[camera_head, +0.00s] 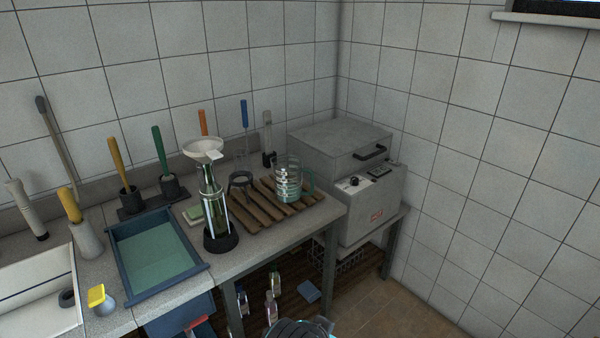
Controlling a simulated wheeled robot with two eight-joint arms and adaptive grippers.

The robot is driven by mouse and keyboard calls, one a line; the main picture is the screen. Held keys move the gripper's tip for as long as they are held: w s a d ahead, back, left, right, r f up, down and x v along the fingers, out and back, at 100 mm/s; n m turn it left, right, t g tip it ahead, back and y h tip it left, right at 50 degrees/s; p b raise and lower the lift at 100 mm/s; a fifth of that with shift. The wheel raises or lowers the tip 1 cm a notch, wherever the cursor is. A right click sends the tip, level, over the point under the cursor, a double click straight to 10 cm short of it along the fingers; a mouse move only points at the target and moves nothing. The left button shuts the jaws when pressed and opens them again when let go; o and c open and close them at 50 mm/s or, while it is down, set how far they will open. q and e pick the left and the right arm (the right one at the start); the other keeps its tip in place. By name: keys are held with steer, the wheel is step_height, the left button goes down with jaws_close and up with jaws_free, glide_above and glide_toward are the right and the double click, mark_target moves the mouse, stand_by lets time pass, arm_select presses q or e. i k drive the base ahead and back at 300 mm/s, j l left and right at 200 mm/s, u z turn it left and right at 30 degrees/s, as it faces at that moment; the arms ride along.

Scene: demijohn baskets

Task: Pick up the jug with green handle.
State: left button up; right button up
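A clear glass jug (288,180) with horizontal markings stands upright on a slatted wooden rack (251,207) on the bench. Its greenish handle (309,184) is on its right side, toward the grey box-shaped appliance.
A grey appliance (345,147) with a black handle stands right of the jug. A bottle (211,200) with a white funnel (203,149) stands left of the rack. Brushes, a blue tray (200,262) and a white sink (35,295) fill the left. Small bottles (271,308) stand below the bench.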

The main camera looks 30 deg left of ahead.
mark_target(288, 170)
steer(key=i+l+u, duration=0.1)
steer(key=i+u, duration=0.3)
steer(key=i+l+u, duration=0.2)
steer(key=i+u, duration=0.25)
steer(key=i+l+u, duration=0.25)
steer(key=u, duration=0.15)
